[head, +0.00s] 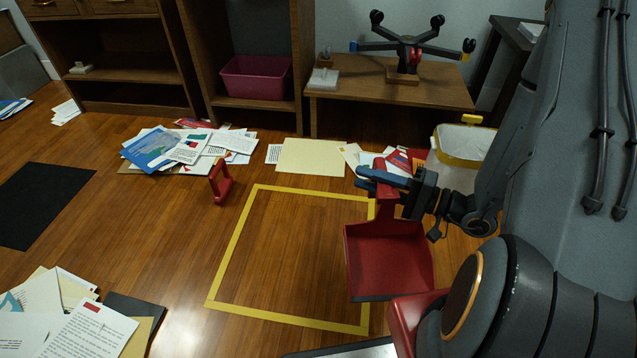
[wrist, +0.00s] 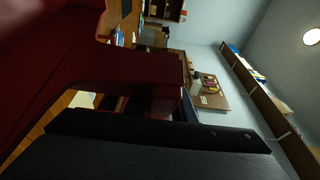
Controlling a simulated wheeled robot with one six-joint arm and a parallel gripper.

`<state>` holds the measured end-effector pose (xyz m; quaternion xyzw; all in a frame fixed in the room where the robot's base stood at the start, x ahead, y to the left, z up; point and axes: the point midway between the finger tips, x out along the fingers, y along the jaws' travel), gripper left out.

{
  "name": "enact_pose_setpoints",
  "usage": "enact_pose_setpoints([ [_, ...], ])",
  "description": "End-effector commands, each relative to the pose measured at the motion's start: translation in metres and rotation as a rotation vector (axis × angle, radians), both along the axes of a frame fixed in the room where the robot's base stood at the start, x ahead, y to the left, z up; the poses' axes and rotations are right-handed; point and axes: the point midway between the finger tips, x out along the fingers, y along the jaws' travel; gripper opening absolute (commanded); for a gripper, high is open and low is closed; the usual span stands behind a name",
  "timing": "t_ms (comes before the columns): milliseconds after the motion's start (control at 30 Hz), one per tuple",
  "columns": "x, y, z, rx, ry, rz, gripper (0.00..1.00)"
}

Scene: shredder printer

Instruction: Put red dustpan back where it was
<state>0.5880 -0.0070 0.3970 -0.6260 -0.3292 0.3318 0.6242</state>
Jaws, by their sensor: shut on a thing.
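The red dustpan (head: 388,262) hangs below my gripper (head: 380,182) in the head view, its pan over the right edge of the yellow floor outline. My gripper is shut on the dustpan's upright handle. In the wrist view the dustpan (wrist: 110,68) fills the upper left, close to the dark gripper finger (wrist: 160,145). I cannot tell whether the pan's bottom touches the floor.
A yellow tape rectangle (head: 232,241) marks bare floor. Papers (head: 190,147) lie behind. A whitish bin with a yellow rim (head: 458,168) stands behind the arm. A low wooden table (head: 440,88) is at the back.

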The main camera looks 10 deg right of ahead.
Motion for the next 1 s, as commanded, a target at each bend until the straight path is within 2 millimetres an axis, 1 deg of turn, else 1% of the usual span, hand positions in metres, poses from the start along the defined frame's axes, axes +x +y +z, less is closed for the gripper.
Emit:
enact_pose_setpoints([
  [33,0.014,0.0,-0.018,-0.002,0.0,0.016,0.0],
  [167,0.056,0.002,-0.06,-0.006,0.001,0.06,0.0],
  [200,0.068,0.004,-0.073,-0.006,0.002,0.073,0.0],
  [300,0.1,0.012,-0.103,-0.006,0.002,0.107,0.0],
  [400,0.128,0.023,-0.131,-0.005,0.002,0.139,0.0],
  [500,0.15,0.033,-0.152,-0.002,0.001,0.164,0.0],
  [600,0.167,0.042,-0.167,0.001,-0.001,0.183,0.0],
  [700,0.177,0.048,-0.176,0.002,-0.002,0.195,0.0],
  [833,0.182,0.052,-0.181,0.004,-0.001,0.201,0.0],
  [1000,0.183,0.052,-0.187,0.005,-0.001,0.201,0.0],
])
